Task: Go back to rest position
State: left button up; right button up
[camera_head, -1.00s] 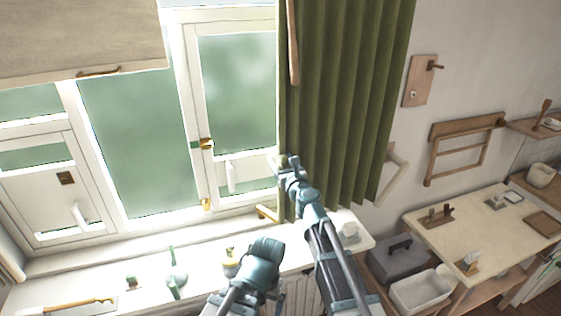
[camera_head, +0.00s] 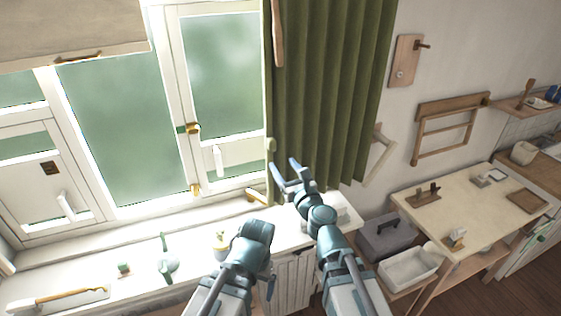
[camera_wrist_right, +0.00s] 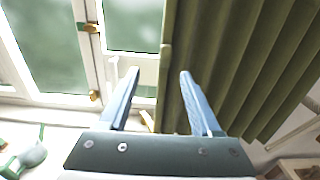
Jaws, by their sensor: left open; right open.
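My right gripper (camera_head: 284,165) is open and empty, with its fingers spread in front of the lower left part of the green curtain (camera_head: 325,95). In the right wrist view its two blue fingers (camera_wrist_right: 159,74) have nothing between them, and the curtain (camera_wrist_right: 225,70) hangs beyond, on the right. My left gripper (camera_head: 254,236) is lower, over the front of the white windowsill. Its fingers are mostly hidden by its own wrist.
The window (camera_head: 222,80) stands behind the windowsill (camera_head: 140,250), which holds a small potted plant (camera_head: 221,245), a green-and-white item (camera_head: 166,262) and a wooden-handled tool (camera_head: 60,297). At right are a grey toolbox (camera_head: 388,237), a white bin (camera_head: 408,267) and a table (camera_head: 470,210).

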jog(key=s+f+n+g, duration=0.45)
jog(key=f+n, duration=0.25)
jog(key=n, duration=0.4)
jog(key=s+f+n+g, duration=0.3)
jog(key=f+n+g, duration=0.3)
jog(key=n, duration=0.5)
jog(key=s+d+f+n+g+h+b, duration=0.1)
jog(key=s+d+f+n+g+h, duration=0.5)
jog(key=s+d+f+n, duration=0.6)
jog(key=s+a+f+n+h+b, duration=0.1)
jog(key=s+a+f+b, duration=0.3)
jog(key=a+f+b, duration=0.4)
jog(key=a+b, duration=0.1)
jog(key=b, duration=0.1)
jog(key=shift+s+f+n+g+b, duration=0.2)
jog(key=shift+f+n+g+b, duration=0.1)
jog(key=shift+n+g+b, duration=0.1)
